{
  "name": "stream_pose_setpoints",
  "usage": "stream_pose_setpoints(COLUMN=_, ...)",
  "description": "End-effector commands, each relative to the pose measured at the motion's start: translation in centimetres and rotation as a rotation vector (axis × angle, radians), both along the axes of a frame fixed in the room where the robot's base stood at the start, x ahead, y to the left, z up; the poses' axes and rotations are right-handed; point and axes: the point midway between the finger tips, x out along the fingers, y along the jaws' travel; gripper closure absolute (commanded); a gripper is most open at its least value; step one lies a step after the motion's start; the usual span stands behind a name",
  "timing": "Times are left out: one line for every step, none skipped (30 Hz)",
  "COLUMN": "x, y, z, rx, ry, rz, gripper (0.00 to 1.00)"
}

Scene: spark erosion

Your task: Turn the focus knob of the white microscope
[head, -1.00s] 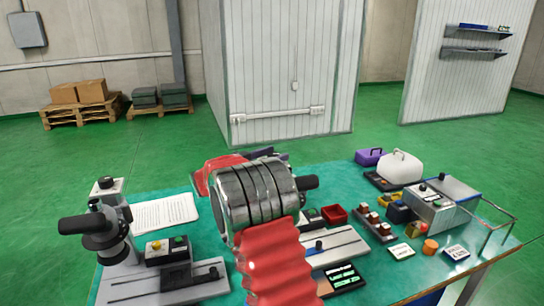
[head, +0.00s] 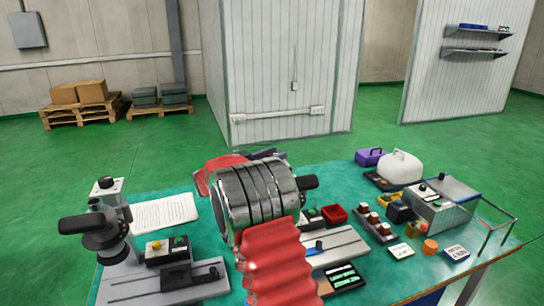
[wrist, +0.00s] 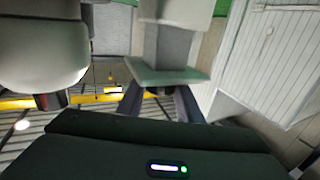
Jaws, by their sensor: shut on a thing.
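The white microscope is mostly hidden behind my arm in the head view. A black eyepiece (head: 308,182) juts out right of my wrist joint, and a pale base (head: 345,243) below seems to belong to it. In the wrist view its pale column (wrist: 178,42) and rounded white head (wrist: 40,52) are close by. My gripper (wrist: 158,100) has its two fingers shut on the dark focus knob (wrist: 157,88), which shows only in part between them. In the head view the gripper is hidden behind my wrist joint.
A grey microscope (head: 118,252) with a black head stands at the table's left. A paper sheet (head: 163,213) lies behind it.

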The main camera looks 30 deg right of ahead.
Motion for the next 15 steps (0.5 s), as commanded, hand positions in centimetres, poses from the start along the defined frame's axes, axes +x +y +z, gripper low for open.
stream_pose_setpoints(x=0.19, y=0.08, z=0.14, rx=-0.002, ry=-0.002, rz=0.012, gripper=0.9)
stream_pose_setpoints(x=0.2, y=0.07, z=0.17, rx=-0.002, ry=-0.002, rz=0.017, gripper=0.9)
stream_pose_setpoints(x=0.19, y=0.06, z=0.17, rx=-0.002, ry=-0.001, rz=0.027, gripper=0.9)
stream_pose_setpoints(x=0.19, y=0.04, z=0.17, rx=-0.003, ry=-0.001, rz=0.036, gripper=0.9)
stream_pose_setpoints(x=0.19, y=0.03, z=0.21, rx=-0.004, ry=-0.002, rz=0.046, gripper=0.9)
stream_pose_setpoints(x=0.21, y=0.02, z=0.25, rx=-0.004, ry=-0.003, rz=0.064, gripper=0.9)
stream_pose_setpoints(x=0.19, y=0.03, z=0.29, rx=-0.004, ry=-0.003, rz=0.078, gripper=0.9)
stream_pose_setpoints(x=0.2, y=0.03, z=0.32, rx=-0.005, ry=-0.003, rz=0.093, gripper=0.9)
stream_pose_setpoints(x=0.19, y=0.03, z=0.28, rx=-0.005, ry=-0.003, rz=0.114, gripper=0.9)
stream_pose_setpoints(x=0.19, y=0.03, z=0.33, rx=-0.005, ry=-0.003, rz=0.131, gripper=0.9)
stream_pose_setpoints(x=0.18, y=0.02, z=0.33, rx=-0.005, ry=-0.002, rz=0.148, gripper=0.9)
stream_pose_setpoints(x=0.18, y=0.0, z=0.33, rx=-0.005, ry=-0.003, rz=0.17, gripper=0.9)
stream_pose_setpoints(x=0.16, y=-0.03, z=0.33, rx=-0.005, ry=-0.003, rz=0.187, gripper=0.9)
stream_pose_setpoints(x=0.17, y=-0.04, z=0.41, rx=-0.005, ry=-0.004, rz=0.204, gripper=0.9)
stream_pose_setpoints(x=0.18, y=-0.02, z=0.36, rx=-0.004, ry=-0.004, rz=0.224, gripper=0.9)
